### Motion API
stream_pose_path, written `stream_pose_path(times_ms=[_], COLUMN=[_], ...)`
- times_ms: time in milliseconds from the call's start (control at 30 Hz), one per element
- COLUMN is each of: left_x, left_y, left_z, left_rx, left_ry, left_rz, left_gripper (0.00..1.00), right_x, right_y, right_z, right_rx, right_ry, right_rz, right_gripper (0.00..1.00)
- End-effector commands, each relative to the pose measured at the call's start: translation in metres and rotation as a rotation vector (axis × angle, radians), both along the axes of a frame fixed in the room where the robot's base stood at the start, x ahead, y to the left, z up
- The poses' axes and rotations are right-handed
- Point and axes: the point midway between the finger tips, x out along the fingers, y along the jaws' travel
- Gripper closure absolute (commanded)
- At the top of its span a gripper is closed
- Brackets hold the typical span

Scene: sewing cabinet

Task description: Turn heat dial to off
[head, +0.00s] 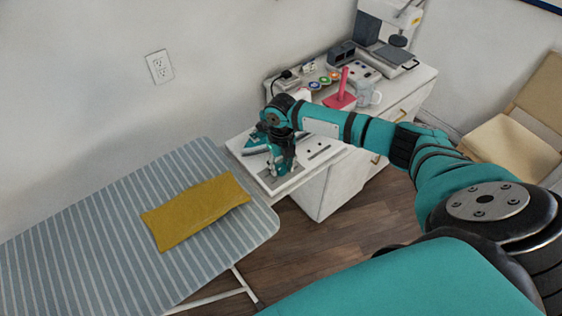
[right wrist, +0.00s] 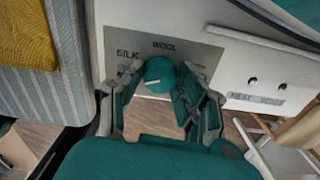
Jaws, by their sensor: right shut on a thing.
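The heat dial (right wrist: 161,72) is a round teal knob with a short pale mark. It sits on a grey plate (right wrist: 192,49) with the words SILK and WOOL readable around it; other lettering is hidden by my finger. My right gripper (right wrist: 160,84) is shut on the dial, with one finger on each side of it. In the head view my right gripper (head: 283,168) points down at the front of the white panel (head: 318,148) and hides the dial. My left gripper is not in view.
A striped ironing board (head: 95,215) with a mustard cloth (head: 195,210) stands to the left. A teal object (head: 252,147) lies beside my gripper.

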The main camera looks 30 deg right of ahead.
Motion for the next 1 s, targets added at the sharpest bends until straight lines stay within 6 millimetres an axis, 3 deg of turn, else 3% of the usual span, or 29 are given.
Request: stream_pose_path(times_ms=[300, 833, 867, 1000], left_x=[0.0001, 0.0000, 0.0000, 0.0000], left_y=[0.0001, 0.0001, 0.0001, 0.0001], left_z=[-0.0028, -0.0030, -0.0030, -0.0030], left_rx=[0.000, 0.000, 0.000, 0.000], left_ry=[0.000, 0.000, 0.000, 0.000], left_rz=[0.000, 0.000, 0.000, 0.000], left_gripper=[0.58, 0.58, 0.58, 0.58], right_x=[0.0015, 0.0016, 0.0016, 0.0012], right_y=[-0.0009, -0.0011, -0.0011, -0.0008], right_z=[0.0015, 0.0019, 0.0019, 0.0014], right_rx=[-0.001, -0.001, -0.001, -0.001], right_ry=[-0.004, -0.005, -0.005, -0.003], right_rz=[0.112, 0.132, 0.132, 0.132], right_gripper=[0.97, 0.97, 0.61, 0.43])
